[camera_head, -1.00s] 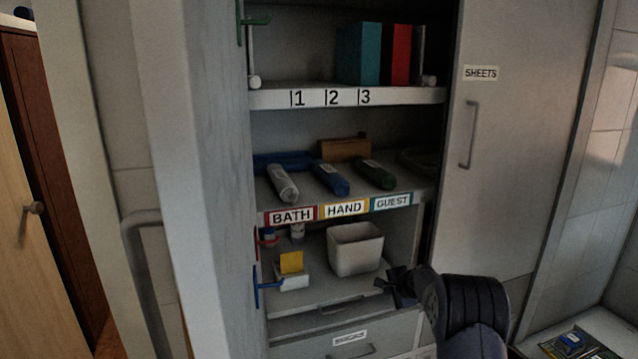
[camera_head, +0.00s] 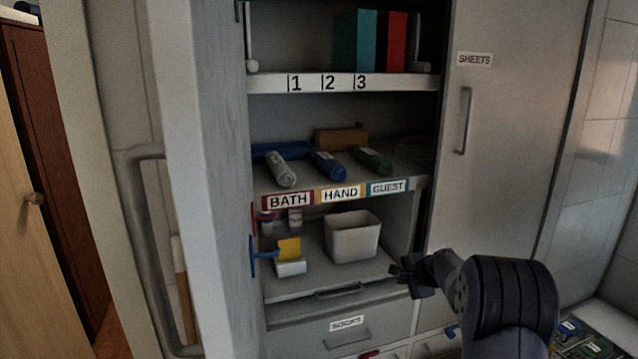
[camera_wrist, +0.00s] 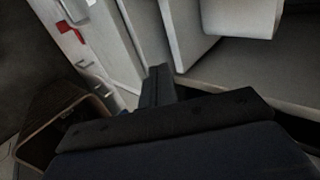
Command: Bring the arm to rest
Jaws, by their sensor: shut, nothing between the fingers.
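My gripper (camera_head: 416,277) is at the lower right of the open shelf unit in the head view, in front of the pull-out shelf's right edge. In the wrist view its dark fingers (camera_wrist: 159,84) are shut together with nothing held. My dark arm reaches in from the bottom right. The white bin (camera_head: 352,240) stands on the pull-out shelf (camera_head: 310,286), left of and apart from my gripper in the head view.
Rolled towels (camera_head: 328,165) lie on the shelf labelled BATH, HAND and GUEST. A yellow sponge (camera_head: 289,249) sits on a white block at left. The SOCKS drawer (camera_head: 345,335) is below. The SHEETS door (camera_head: 500,150) is closed at right. Drawer fronts show in the wrist view.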

